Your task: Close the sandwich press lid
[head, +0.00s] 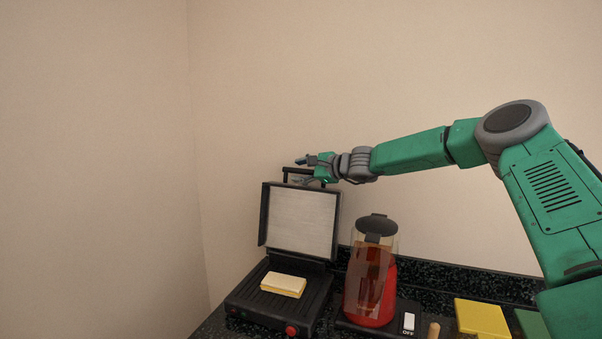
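The sandwich press (262,304) stands on the dark counter with its lid (301,222) raised, close to upright. A pale sandwich (284,285) lies on the ribbed lower plate. My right gripper (304,167) is at the top of the lid, by the lid's black handle (287,173). The fingers are small and partly overlap the handle, so I cannot tell whether they touch it or how far apart they are. My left gripper is not in view.
A red kettle or blender with a clear jug (371,275) stands close to the press's right side. A switch marked OFF (408,322), a wooden peg (433,331) and a yellow board (482,317) are further right. Beige walls stand behind and left.

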